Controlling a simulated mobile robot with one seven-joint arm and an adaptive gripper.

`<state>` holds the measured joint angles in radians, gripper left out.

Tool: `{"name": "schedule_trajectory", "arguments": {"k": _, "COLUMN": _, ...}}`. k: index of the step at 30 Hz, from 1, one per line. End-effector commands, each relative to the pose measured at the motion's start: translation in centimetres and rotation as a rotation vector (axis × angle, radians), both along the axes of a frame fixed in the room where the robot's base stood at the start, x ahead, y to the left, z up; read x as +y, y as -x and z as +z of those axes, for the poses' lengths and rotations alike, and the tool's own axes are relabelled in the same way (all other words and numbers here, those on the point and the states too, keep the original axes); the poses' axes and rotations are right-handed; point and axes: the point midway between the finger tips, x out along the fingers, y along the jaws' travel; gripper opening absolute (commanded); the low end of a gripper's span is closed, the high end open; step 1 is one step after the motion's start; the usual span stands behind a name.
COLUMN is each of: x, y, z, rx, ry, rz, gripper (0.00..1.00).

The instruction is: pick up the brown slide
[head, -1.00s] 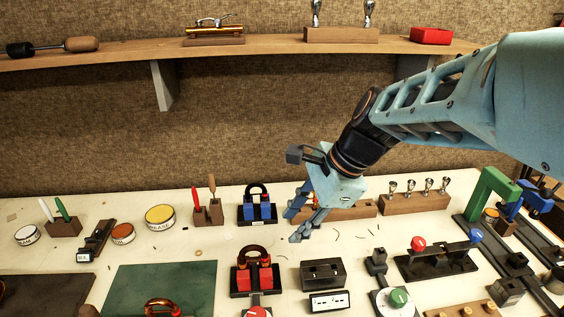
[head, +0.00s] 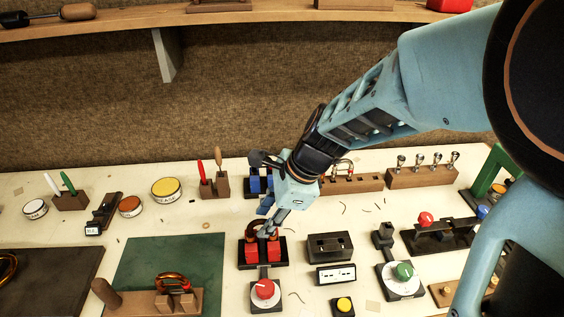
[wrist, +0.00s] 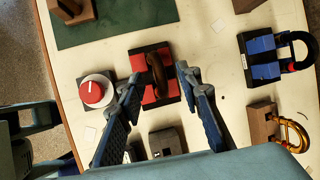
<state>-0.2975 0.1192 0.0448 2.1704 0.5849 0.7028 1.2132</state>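The brown slide (wrist: 158,75) is a U-shaped tube standing in the red blocks (wrist: 166,92) of a black-based holder. In the head view the slide (head: 253,228) is partly hidden by my gripper's fingers. My gripper (wrist: 160,75) is open, with one fingertip on each side of the slide in the wrist view. In the head view my gripper (head: 270,226) reaches down at the red holder. I see gaps between the fingertips and the slide in the wrist view; the exact height above it is hard to tell.
A red-knobbed dial (head: 265,291) stands just in front of the holder, and a black slotted box (head: 330,246) to its right. The blue slide holder (wrist: 265,56) is behind. A green mat (head: 140,262) carries a wooden stand with a copper-coloured slide (head: 172,281).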

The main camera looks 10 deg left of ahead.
Motion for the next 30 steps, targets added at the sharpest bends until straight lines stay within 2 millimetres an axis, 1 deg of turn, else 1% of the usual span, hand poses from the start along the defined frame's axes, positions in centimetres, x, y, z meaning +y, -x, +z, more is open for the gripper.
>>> {"name": "schedule_trajectory", "arguments": {"k": 1, "x": 0.3, "y": 0.1, "z": -0.9, "rx": 0.004, "ry": 0.001, "rz": 0.002, "gripper": 0.32}}
{"name": "schedule_trajectory", "arguments": {"k": 4, "x": 0.8, "y": -0.1, "z": -1.8, "rx": 0.002, "ry": 0.000, "rz": 0.000, "gripper": 0.32}}
{"name": "schedule_trajectory", "arguments": {"k": 7, "x": 1.0, "y": -0.2, "z": -2.2, "rx": 0.000, "ry": 0.000, "rz": 0.000, "gripper": 0.32}}
{"name": "schedule_trajectory", "arguments": {"k": 13, "x": 1.0, "y": -0.2, "z": -2.1, "rx": 0.000, "ry": 0.000, "rz": 0.000, "gripper": 0.32}}
{"name": "schedule_trajectory", "arguments": {"k": 21, "x": 1.0, "y": -0.2, "z": -2.1, "rx": 0.000, "ry": 0.000, "rz": 0.000, "gripper": 0.03}}
{"name": "schedule_trajectory", "arguments": {"k": 22, "x": 1.0, "y": -0.2, "z": -2.1, "rx": 0.000, "ry": 0.000, "rz": 0.000, "gripper": 0.00}}
{"name": "schedule_trajectory", "arguments": {"k": 30, "x": 1.0, "y": -0.2, "z": -2.1, "rx": -0.002, "ry": -0.001, "rz": -0.001, "gripper": 0.00}}
